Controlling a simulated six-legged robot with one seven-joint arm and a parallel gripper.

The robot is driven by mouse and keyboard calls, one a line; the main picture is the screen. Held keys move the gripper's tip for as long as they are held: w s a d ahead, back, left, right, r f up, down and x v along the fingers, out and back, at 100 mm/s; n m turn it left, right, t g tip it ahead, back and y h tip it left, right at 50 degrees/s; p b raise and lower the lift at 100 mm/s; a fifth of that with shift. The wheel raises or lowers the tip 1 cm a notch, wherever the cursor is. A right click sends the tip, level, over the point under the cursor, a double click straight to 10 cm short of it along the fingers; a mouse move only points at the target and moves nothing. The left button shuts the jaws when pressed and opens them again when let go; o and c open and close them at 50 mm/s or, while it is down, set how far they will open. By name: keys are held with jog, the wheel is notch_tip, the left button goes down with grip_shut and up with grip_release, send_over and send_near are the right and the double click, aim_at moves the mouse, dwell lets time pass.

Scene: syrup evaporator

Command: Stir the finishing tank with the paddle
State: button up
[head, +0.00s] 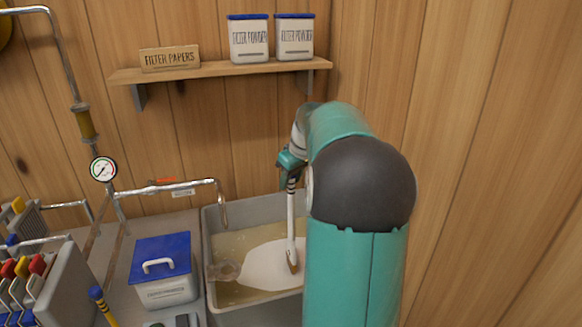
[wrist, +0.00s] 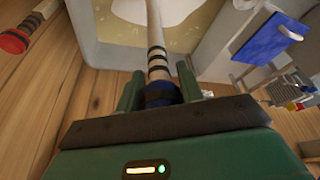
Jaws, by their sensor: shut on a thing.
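The finishing tank (head: 214,292) is a grey rectangular tank below the shelf, holding tan liquid with a pale patch; its wall also shows in the wrist view (wrist: 80,28). My gripper (head: 291,162) is above the tank and shut on the paddle (head: 291,215). The paddle has a pale shaft with dark bands, seen between the green fingers in the wrist view (wrist: 157,65). It hangs nearly upright, with its brownish lower end (head: 292,262) at the pale patch. I cannot tell how deep it sits. My arm hides the tank's right side.
A spout pipe (head: 222,205) reaches over the tank's left side. A blue-lidded container (head: 163,265) and a pressure gauge (head: 103,168) stand left. A wall shelf (head: 220,70) above holds filter papers (head: 170,59) and two filter powder tubs (head: 249,40).

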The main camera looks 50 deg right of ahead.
aim_at(291, 204)
notch_tip(291, 204, down, 9)
jog(key=shift+r, duration=0.1)
dwell(0.4)
